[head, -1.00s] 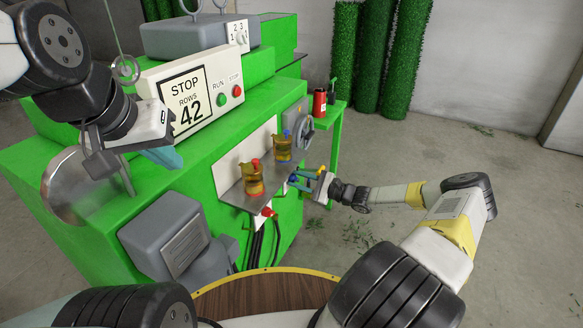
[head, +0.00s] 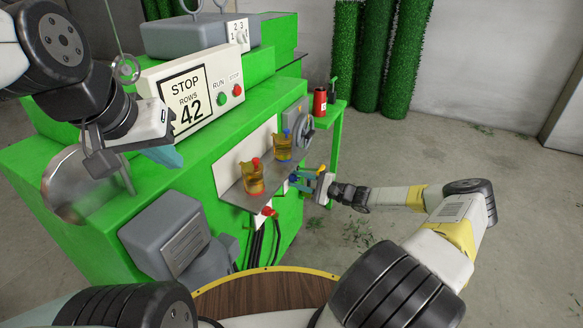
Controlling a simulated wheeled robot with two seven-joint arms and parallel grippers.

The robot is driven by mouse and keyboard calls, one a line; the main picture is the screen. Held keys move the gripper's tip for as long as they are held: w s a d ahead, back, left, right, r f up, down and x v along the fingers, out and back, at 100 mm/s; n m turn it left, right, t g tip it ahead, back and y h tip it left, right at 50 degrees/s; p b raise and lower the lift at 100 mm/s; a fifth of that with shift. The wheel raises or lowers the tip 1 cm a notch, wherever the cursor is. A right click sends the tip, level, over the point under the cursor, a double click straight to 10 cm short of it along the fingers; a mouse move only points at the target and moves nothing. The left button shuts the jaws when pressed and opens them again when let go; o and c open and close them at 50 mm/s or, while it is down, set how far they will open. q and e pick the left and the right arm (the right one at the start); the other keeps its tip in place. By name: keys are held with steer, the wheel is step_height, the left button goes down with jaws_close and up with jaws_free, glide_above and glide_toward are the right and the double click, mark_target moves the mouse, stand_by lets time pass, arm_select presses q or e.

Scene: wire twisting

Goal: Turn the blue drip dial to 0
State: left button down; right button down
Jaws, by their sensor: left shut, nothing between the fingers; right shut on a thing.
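The blue drip dial (head: 293,178) is under the right end of the grey shelf on the green machine, below the cup with the blue top (head: 284,146). My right gripper (head: 298,181) comes in from the right and is shut on the dial. Its fingers partly cover the dial, and I cannot read any marks on it. My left gripper (head: 168,157) is shut and empty at the left, above the machine's green top and in front of the panel, well away from the dial.
A red dial (head: 268,211) sits under the shelf, left of the blue one, with dark hoses below. A cup with a red top (head: 252,178) stands on the shelf (head: 236,194). A handwheel (head: 304,130) is behind.

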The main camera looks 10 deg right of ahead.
steer(key=c, duration=1.1)
jaws_free()
steer(key=v, duration=0.7)
steer(key=shift+s+d, duration=0.25)
steer(key=shift+d, duration=0.1)
steer(key=shift+s+d, duration=0.1)
